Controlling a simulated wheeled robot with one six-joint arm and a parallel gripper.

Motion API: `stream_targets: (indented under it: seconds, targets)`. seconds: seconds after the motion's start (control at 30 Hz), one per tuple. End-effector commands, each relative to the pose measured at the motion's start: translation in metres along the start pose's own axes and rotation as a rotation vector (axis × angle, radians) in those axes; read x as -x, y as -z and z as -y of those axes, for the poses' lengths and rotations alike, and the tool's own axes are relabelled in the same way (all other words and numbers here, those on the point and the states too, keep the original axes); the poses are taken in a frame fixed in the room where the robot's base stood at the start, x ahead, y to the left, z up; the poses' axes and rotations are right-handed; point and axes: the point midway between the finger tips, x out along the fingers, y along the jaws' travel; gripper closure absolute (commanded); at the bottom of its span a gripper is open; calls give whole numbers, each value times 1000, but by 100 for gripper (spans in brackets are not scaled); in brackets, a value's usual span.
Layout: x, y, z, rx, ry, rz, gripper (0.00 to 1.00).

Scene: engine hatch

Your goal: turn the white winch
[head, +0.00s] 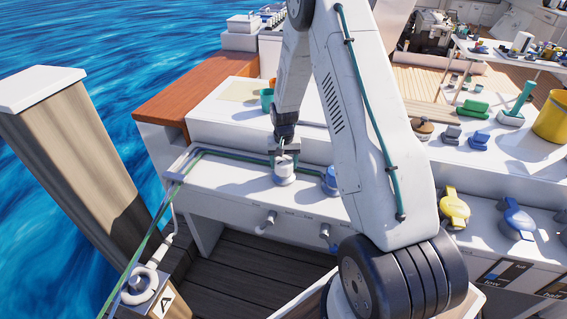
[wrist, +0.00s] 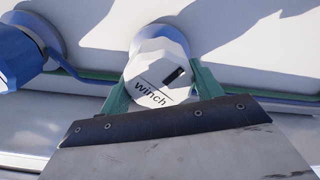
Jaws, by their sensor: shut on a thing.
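The white winch (head: 284,176) stands on the white ledge in the head view, left of my arm. In the wrist view the white winch (wrist: 157,66) has a faceted head with the word "winch" and a dark slot on it. My gripper (head: 284,153) is above the winch in the head view. In the wrist view my gripper (wrist: 160,92) has its green fingers on both sides of the winch head, shut on it. The lower part of the winch is partly hidden behind its head in the wrist view.
A blue winch (head: 330,180) stands just right of the white one; it also shows in the wrist view (wrist: 20,55). A green line (head: 225,154) runs along the ledge. A wooden post (head: 85,150) stands at left. Yellow (head: 453,208) and blue (head: 518,220) valves are at right.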

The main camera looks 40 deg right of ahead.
Motion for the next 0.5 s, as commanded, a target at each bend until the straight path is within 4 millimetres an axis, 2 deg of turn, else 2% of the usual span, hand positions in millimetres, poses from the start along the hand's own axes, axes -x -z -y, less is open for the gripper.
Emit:
stream_targets:
  seconds: [0.5]
  targets:
    - [0, 0, 0, -42, 0, -1, 59]
